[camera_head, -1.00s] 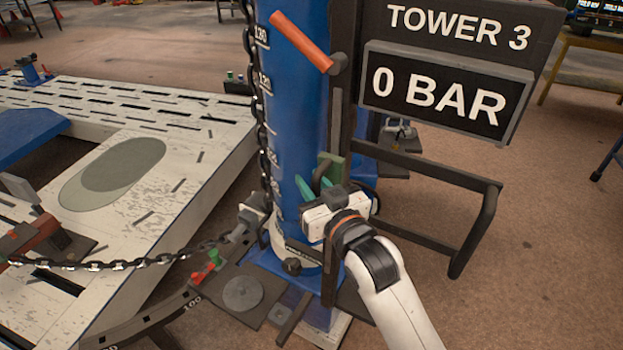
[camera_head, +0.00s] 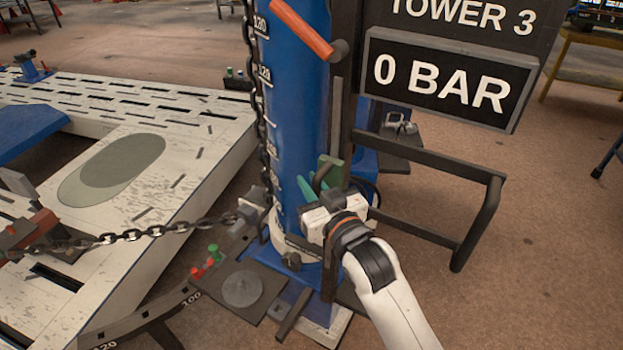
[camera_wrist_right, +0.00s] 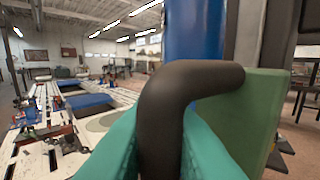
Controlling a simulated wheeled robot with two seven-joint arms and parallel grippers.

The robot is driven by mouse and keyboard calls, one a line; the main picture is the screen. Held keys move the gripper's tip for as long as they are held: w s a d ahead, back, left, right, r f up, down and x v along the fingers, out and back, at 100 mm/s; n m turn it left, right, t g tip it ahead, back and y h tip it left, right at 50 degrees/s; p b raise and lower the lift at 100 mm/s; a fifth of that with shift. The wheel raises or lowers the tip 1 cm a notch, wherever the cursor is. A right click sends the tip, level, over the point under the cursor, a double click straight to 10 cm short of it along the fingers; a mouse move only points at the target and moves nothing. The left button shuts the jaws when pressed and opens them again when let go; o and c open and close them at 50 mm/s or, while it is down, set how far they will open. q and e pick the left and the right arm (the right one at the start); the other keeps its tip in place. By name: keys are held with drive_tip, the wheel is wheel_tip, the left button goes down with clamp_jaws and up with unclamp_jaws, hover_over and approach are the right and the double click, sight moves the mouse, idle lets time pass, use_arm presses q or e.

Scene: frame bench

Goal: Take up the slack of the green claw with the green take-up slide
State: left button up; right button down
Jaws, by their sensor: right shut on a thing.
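The green take-up slide (camera_head: 331,172) sits on the dark rail beside the blue column, and its block also shows in the right wrist view (camera_wrist_right: 258,120). A dark bent handle (camera_wrist_right: 165,105) comes off it. My right gripper (camera_head: 317,188) is shut on this handle, with a teal finger on each side of it. A chain (camera_head: 150,232) runs nearly straight from the column foot to a red and dark clamp (camera_head: 38,232) on the white bench at the left. I cannot make out a green claw there. My left gripper is not in view.
The blue column (camera_head: 297,110) carries a scale and a hanging chain. A sign reading 0 BAR (camera_head: 445,82) and a dark frame bar (camera_head: 430,160) stand to its right. Green and red knobs (camera_head: 205,262) are near its foot. Open floor lies at the right.

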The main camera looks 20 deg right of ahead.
drive_tip(key=shift+s+a+f, duration=0.1)
drive_tip(key=shift+f, duration=0.7)
drive_tip(key=c, duration=1.6)
unclamp_jaws()
drive_tip(key=shift+c, duration=0.2)
drive_tip(key=shift+r, duration=0.1)
drive_tip(key=shift+r, duration=0.1)
drive_tip(key=s+d, duration=0.2)
drive_tip(key=s, duration=0.9)
drive_tip(key=shift+s+d, duration=0.2)
drive_tip(key=shift+s, duration=0.15)
